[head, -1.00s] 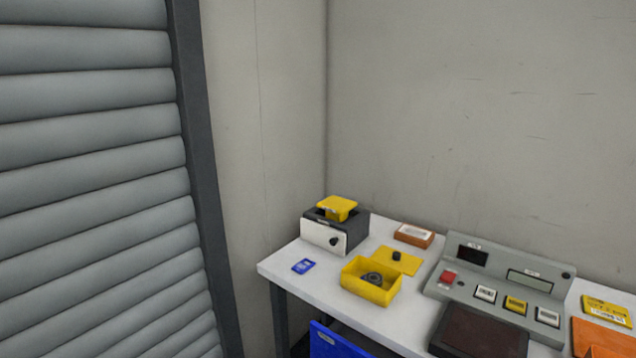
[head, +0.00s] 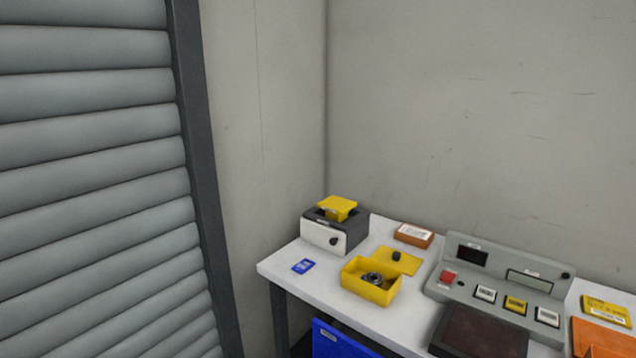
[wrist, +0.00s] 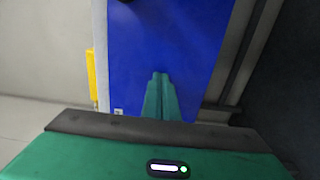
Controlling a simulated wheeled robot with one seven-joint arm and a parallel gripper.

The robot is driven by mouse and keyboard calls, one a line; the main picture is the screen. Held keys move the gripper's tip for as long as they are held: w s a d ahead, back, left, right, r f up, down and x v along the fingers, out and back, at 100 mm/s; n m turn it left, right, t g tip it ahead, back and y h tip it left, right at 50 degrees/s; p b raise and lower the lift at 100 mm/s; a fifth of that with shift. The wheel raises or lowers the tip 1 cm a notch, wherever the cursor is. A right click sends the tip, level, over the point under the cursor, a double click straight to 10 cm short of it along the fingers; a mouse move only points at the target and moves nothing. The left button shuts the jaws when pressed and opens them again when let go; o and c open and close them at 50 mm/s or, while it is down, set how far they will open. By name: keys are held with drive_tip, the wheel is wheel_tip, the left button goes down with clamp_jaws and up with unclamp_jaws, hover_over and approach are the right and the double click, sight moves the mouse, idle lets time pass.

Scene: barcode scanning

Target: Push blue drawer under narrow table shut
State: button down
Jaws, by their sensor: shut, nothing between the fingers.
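The blue drawer (head: 340,343) shows at the bottom of the head view, below the front edge of the narrow white table (head: 300,283). In the wrist view, a large blue panel (wrist: 170,45), which looks like the drawer's front, fills the upper middle. A dark round part, perhaps its knob, is cut off at the top edge. My gripper (wrist: 161,76) has its green fingers together and empty, in front of the blue panel. I cannot tell whether the fingertips touch it. The gripper is outside the head view.
A roller shutter (head: 95,180) stands at left. A yellow strip (wrist: 92,75) is beside the panel.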

drive_tip(key=shift+x, duration=1.9)
drive_tip(key=v, duration=1.3)
